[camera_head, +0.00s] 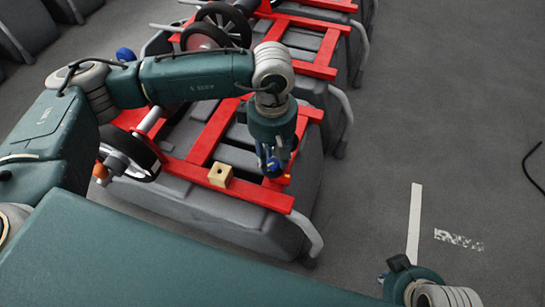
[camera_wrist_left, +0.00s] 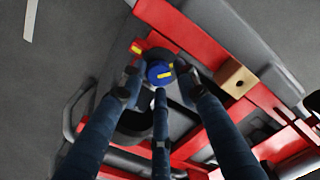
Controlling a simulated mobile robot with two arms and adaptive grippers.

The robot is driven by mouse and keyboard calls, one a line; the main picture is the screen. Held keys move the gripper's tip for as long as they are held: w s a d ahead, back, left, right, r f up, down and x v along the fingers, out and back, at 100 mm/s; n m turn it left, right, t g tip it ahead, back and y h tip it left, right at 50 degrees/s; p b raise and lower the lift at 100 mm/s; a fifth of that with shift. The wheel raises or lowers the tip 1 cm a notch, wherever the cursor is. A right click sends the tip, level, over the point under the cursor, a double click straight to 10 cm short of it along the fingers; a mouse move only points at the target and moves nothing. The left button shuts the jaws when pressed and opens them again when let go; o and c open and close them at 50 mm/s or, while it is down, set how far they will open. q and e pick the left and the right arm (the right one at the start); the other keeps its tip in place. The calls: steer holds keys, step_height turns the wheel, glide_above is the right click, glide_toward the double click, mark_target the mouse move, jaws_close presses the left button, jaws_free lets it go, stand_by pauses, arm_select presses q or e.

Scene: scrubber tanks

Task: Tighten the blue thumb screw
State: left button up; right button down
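My left gripper (camera_head: 271,168) points down over the near right corner of the red frame (camera_head: 245,190). In the left wrist view, its fingertips (camera_wrist_left: 159,79) are spread around the screw, with small gaps visible between them and it. I cannot tell whether any finger touches it. In the head view the fingers largely hide the screw.
A wooden block with a hole (camera_head: 220,175) sits on the red frame, left of my left gripper. The frame lies on a grey tank (camera_head: 225,217). A black wheel (camera_head: 130,152) stands at the left. The floor (camera_head: 440,120) at the right is mostly clear.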

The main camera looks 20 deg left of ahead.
mark_target(272, 162)
arm_select(q)
step_height(272, 162, up, 12)
stand_by(0.6)
steer(key=shift+o, duration=0.3)
